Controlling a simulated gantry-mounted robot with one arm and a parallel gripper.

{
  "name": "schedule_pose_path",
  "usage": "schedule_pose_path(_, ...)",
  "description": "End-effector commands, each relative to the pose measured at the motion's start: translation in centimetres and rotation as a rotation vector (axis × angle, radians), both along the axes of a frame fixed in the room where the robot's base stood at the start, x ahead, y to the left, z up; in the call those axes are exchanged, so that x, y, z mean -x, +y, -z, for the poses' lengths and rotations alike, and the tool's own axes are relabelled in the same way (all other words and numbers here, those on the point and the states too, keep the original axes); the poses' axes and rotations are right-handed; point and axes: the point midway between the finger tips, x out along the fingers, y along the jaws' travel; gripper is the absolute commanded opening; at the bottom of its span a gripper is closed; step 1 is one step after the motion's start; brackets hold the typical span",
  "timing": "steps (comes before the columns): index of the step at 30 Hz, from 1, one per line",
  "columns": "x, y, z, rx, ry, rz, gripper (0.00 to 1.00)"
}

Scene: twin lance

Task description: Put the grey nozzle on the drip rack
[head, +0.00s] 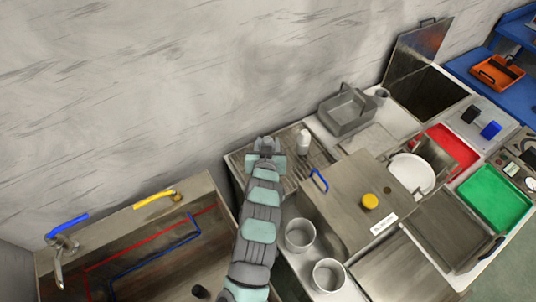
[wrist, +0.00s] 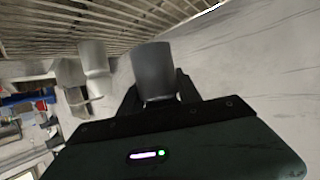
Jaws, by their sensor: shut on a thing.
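The grey nozzle (wrist: 152,70), a dark grey cylinder, is between the fingers of my gripper (wrist: 157,92) in the wrist view. My gripper is shut on it. In the head view my gripper (head: 265,146) is over the left part of a slatted surface, which looks like the drip rack (head: 318,155). The nozzle cannot be made out there. The slats (wrist: 40,38) run along the top of the wrist view, close to the nozzle's far end. I cannot tell whether the nozzle touches them.
A white bottle-like piece (head: 303,142) stands on the slats, right of my gripper; it also shows in the wrist view (wrist: 95,68). A grey caddy (head: 347,110) is further right. The wall is close behind.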

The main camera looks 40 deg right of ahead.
Motion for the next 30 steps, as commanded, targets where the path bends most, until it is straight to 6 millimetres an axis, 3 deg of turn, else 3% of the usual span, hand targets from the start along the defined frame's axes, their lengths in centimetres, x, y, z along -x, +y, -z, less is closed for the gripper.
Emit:
schedule_pose_path(15,0.0,0.0,5.5,0.001,0.002,-0.001,0.00)
schedule_pose_path(25,0.0,0.0,5.7,0.003,0.000,-0.001,0.00)
schedule_pose_path(26,0.0,0.0,5.7,0.002,0.001,-0.001,0.41)
schedule_pose_path(30,0.0,0.0,5.6,0.001,0.000,0.000,0.53)
